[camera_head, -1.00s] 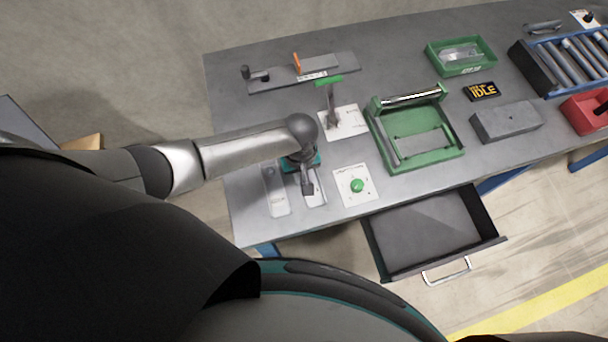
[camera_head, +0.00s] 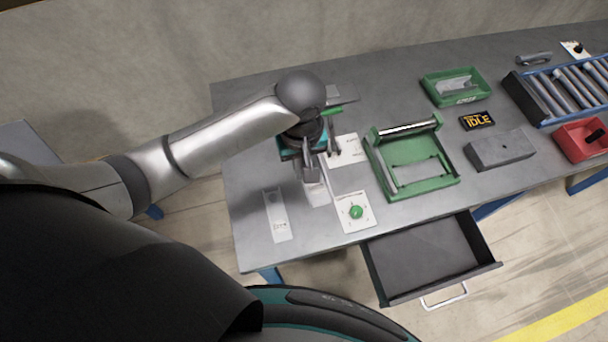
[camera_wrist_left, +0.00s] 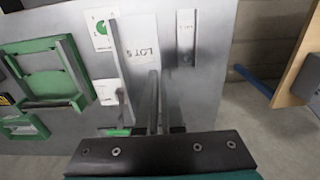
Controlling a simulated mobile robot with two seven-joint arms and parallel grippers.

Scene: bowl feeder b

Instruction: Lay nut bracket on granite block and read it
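My left gripper (camera_head: 312,172) appears shut on a pale grey metal bracket (camera_head: 345,184), held over the near left of the bench. In the left wrist view the fingers (camera_wrist_left: 159,100) are close together beside the bracket (camera_wrist_left: 140,45). It shows a flat face marked with what looks like "LOT 5" and a long upright edge. The exact grip is partly hidden by the fingers. The granite block (camera_head: 500,150), a plain grey slab, lies at the right of the bench, well away from the gripper and with a bare top. My right gripper is not in view.
A similar plate (camera_head: 277,214) lies at the left. A green button (camera_head: 356,211) on a white card is just right of the gripper. The green fixture (camera_head: 413,160), green tray (camera_head: 459,87), IDLE display (camera_head: 477,120) and red bin (camera_head: 582,140) are farther right. A drawer (camera_head: 430,260) stands open in front.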

